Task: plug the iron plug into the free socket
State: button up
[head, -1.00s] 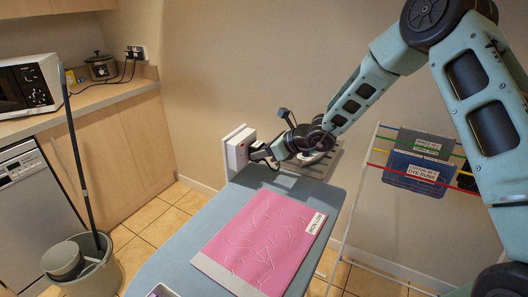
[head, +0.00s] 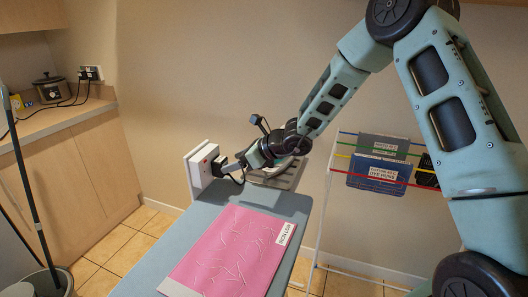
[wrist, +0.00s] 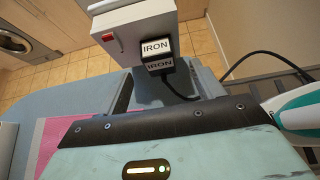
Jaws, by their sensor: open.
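The iron plug (wrist: 157,46), a dark block with white IRON labels, sits against the face of the white socket box (wrist: 118,33), beside a red switch. I cannot tell whether its pins are fully in. The socket box (head: 200,168) stands at the far left end of the ironing board in the head view. My gripper (wrist: 165,82) is open, its fingertips just short of the plug and apart from it. In the head view my gripper (head: 234,168) is right of the box. The plug's black cord runs below it, partly hidden behind my gripper.
The blue ironing board (head: 135,270) carries a pink folded cloth (head: 232,250). The white and teal iron (wrist: 298,108) is at the right in the wrist view. A mop and bucket (head: 42,283) are at lower left.

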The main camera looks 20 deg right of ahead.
jog(key=v, duration=1.3)
jog(key=s+a+n+g, duration=0.7)
jog(key=s+a+n, duration=0.7)
jog(key=s+a, duration=0.1)
jog(key=s+f+n+g+h, duration=0.1)
jog(key=s+n+h, duration=0.6)
jog(key=s+n, duration=1.1)
jog(key=n, duration=0.2)
jog(key=shift+s+d+f+n+h, duration=0.2)
jog(key=shift+s+n+h, duration=0.1)
jog(key=shift+s+n, duration=0.1)
